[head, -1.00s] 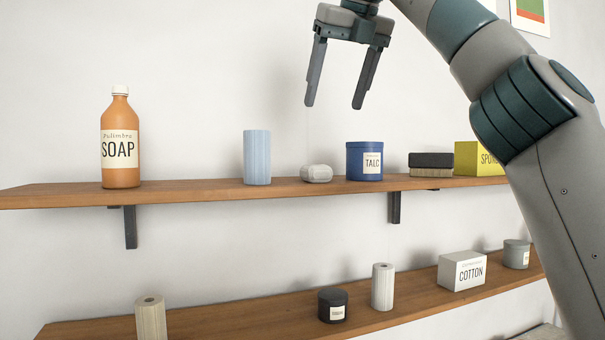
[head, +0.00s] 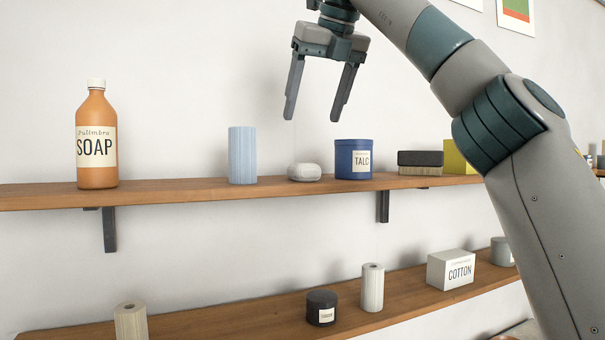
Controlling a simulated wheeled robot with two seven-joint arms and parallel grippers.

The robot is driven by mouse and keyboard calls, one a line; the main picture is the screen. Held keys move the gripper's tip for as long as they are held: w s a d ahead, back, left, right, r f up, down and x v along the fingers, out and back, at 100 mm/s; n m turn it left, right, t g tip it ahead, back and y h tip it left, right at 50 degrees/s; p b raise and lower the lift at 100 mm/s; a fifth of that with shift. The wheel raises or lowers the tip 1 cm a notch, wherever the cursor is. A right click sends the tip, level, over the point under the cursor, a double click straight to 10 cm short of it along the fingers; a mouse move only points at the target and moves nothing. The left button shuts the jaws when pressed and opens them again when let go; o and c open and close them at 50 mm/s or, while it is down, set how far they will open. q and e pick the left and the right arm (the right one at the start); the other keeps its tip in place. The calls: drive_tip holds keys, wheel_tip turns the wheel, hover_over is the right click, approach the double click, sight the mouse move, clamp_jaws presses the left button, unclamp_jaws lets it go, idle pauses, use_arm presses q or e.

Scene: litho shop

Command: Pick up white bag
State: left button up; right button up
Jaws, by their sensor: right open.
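No thing that is plainly a white bag shows in the head view. A small, rounded whitish lump (head: 304,172) lies on the upper shelf between a blue ribbed cylinder (head: 242,156) and a blue TALC tin (head: 354,159); I cannot tell if it is a bag. A white COTTON box (head: 450,270) stands on the lower shelf at the right. My right gripper (head: 313,119) is open and empty, its fingers pointing down above the whitish lump and apart from it. My left gripper is not in view.
An orange SOAP bottle (head: 97,140) stands at the left of the upper shelf (head: 160,190). A dark block (head: 420,163) and a yellow box (head: 458,157), partly behind my arm, are at the right. The lower shelf (head: 230,325) holds a black jar (head: 321,308) and pale cylinders (head: 372,288).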

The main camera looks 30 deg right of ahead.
drive_tip(key=p, duration=0.2)
hover_over(301, 172)
drive_tip(key=w+d, duration=0.2)
wheel_tip(301, 172, down, 7)
drive_tip(key=shift+f, duration=0.2)
drive_tip(key=shift+w+d+f+p, duration=0.1)
drive_tip(key=shift+w+f+p, duration=0.25)
drive_tip(key=shift+p, duration=0.1)
drive_tip(key=p+x, duration=0.2)
drive_tip(key=x, duration=0.1)
drive_tip(key=shift+w+d+f, duration=0.15)
drive_tip(key=shift+w+d, duration=0.05)
drive_tip(key=shift+d, duration=0.05)
drive_tip(key=shift+w+f+p, duration=0.2)
drive_tip(key=shift+f+p, duration=0.1)
drive_tip(key=shift+f, duration=0.05)
drive_tip(key=shift+a, duration=0.1)
drive_tip(key=c, duration=1.2)
